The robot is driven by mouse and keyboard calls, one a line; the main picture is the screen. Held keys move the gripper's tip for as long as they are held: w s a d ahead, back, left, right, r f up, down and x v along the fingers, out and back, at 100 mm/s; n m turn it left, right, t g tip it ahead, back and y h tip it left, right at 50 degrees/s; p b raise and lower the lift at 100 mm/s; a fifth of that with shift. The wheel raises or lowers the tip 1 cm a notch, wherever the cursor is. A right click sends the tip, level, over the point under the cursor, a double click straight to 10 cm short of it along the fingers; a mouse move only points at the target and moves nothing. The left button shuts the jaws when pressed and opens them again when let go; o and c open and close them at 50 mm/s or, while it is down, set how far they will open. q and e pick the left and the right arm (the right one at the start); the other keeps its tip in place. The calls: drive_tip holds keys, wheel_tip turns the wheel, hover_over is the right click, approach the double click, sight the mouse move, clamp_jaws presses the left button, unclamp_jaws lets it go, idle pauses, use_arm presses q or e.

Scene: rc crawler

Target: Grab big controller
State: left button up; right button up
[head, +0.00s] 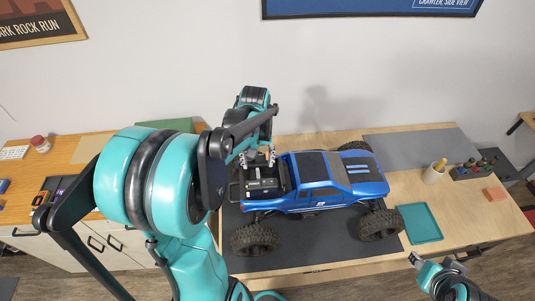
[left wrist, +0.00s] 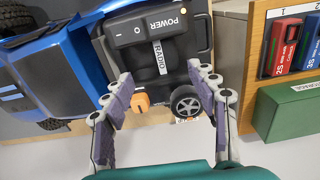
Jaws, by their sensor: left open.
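A black device with a POWER rocker switch and a RADIO label (left wrist: 158,35) fills the upper middle of the left wrist view. A small spoked wheel (left wrist: 187,104) and an orange piece (left wrist: 141,102) show below it, between my fingers; whether they are parts of a controller I cannot tell. In the head view a black boxy thing (head: 262,186) sits at the blue crawler's left end, just below my left gripper (head: 260,157). The left gripper also shows in the left wrist view (left wrist: 166,80), open, its fingers apart on either side. My right gripper (head: 440,262) is low at the right, its jaws unclear.
The blue crawler (head: 318,185) stands on a dark mat (head: 340,254). A teal tray (head: 420,223), a cup (head: 435,174) and an orange block (head: 495,194) lie right.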

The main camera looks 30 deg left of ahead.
sight(256, 172)
use_arm(q)
drive_tip(key=shift+w+a+f, duration=0.15)
drive_tip(key=shift+w+f, duration=0.1)
drive_tip(key=f, duration=0.2)
drive_tip(key=f+b, duration=0.1)
drive_tip(key=f, duration=0.2)
drive_tip(key=a+f, duration=0.1)
drive_tip(key=f, duration=0.1)
drive_tip(key=shift+s+f+b, duration=0.15)
drive_tip(key=shift+b, duration=0.2)
clamp_jaws()
